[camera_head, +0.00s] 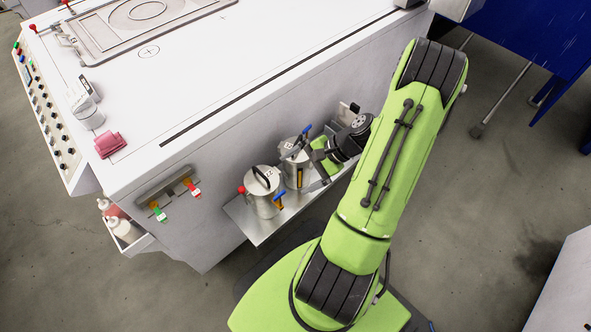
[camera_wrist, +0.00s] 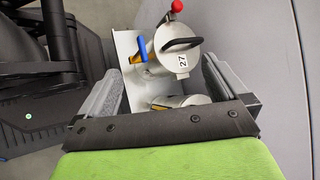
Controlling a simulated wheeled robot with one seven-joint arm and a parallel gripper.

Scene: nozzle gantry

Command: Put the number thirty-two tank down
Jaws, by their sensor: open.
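Two silver tanks with black handles stand on a metal side shelf (camera_head: 243,217) of the white machine. In the wrist view the second tank (camera_wrist: 172,102) lies between the open fingers (camera_wrist: 162,68), mostly hidden by the gripper's crossbar.
The white machine (camera_head: 205,125) rises directly behind the shelf. Bottles (camera_head: 124,230) stand in a tray at lower left. Open floor lies to the right.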

